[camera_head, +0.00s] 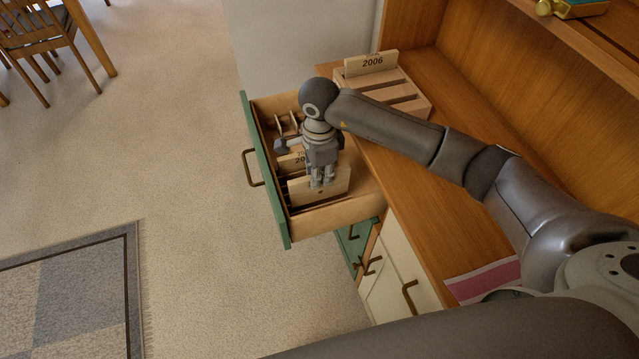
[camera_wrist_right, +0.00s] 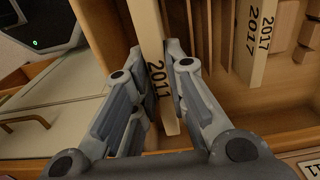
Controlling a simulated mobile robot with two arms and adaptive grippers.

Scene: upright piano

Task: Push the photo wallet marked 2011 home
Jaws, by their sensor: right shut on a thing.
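The cream photo wallet marked 2011 (camera_wrist_right: 155,70) is between the fingers of my right gripper (camera_wrist_right: 158,98), which is shut on it. In the head view my right gripper (camera_head: 322,184) points down over the open drawer (camera_head: 335,215), and the wallet (camera_head: 300,193) stands upright near the drawer's near end. Its lower edge is not clear, so I cannot tell whether it touches the drawer floor. A wallet marked 2017 (camera_wrist_right: 257,45) stands apart from it in the wrist view. My left gripper is not in view.
A wooden rack (camera_head: 415,103) with a wallet marked 2006 (camera_head: 371,63) stands on the cabinet top (camera_head: 440,222). The floor left of the drawer is clear.

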